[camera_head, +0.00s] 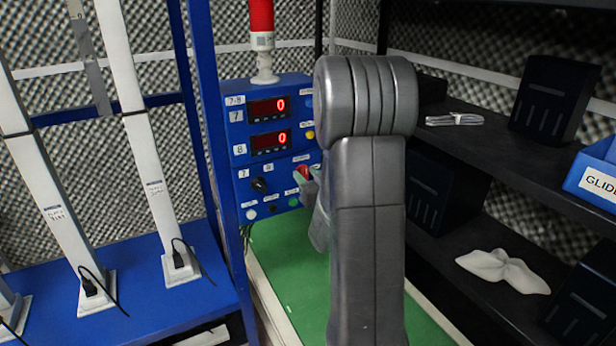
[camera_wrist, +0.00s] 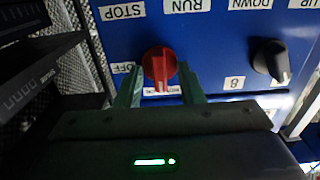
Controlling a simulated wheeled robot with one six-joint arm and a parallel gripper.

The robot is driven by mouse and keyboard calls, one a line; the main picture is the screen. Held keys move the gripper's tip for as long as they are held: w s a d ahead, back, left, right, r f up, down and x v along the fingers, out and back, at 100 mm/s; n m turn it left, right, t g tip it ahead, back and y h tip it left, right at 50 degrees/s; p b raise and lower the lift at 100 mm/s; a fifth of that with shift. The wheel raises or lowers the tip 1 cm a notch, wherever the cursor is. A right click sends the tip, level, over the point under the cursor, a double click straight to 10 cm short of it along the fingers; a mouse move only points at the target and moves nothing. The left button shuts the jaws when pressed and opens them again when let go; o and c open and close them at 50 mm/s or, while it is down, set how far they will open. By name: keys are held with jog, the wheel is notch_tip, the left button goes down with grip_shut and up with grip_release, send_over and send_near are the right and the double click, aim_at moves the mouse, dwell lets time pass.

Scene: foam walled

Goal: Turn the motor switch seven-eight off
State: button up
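The red motor switch (camera_wrist: 160,66) is a rotary knob on the blue control panel (camera_wrist: 225,45). In the wrist view the panel labels appear upside down, with an OFF label (camera_wrist: 122,68) just left of the knob. My gripper (camera_wrist: 160,82) is open, with one finger on each side of the red knob; narrow gaps show beside it, and contact is not clear. In the head view the red switch (camera_head: 302,171) sits at the panel's lower right, partly hidden by my gripper (camera_head: 309,188). The panel's two red displays (camera_head: 268,107) read 0.
A black knob (camera_wrist: 270,60) sits beside the red one on the panel. A red signal lamp (camera_head: 261,20) stands above the panel. A green surface (camera_head: 295,262) lies below. Dark shelves (camera_head: 490,160) with boxes stand right; a blue frame (camera_head: 207,262) with white posts stands left.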

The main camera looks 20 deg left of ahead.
grip_shut()
jog(key=m+b, duration=0.1)
jog(key=m, duration=0.3)
jog(key=shift+w+m, duration=0.1)
jog(key=shift+m, duration=0.2)
jog(key=shift+d+f+m+p, duration=0.1)
jog(key=shift+m+p, duration=0.1)
jog(key=shift+m, duration=3.15)
jog(key=shift+d+f+m+p, duration=0.1)
jog(key=shift+m+p, duration=0.1)
jog(key=shift+m, duration=3.15)
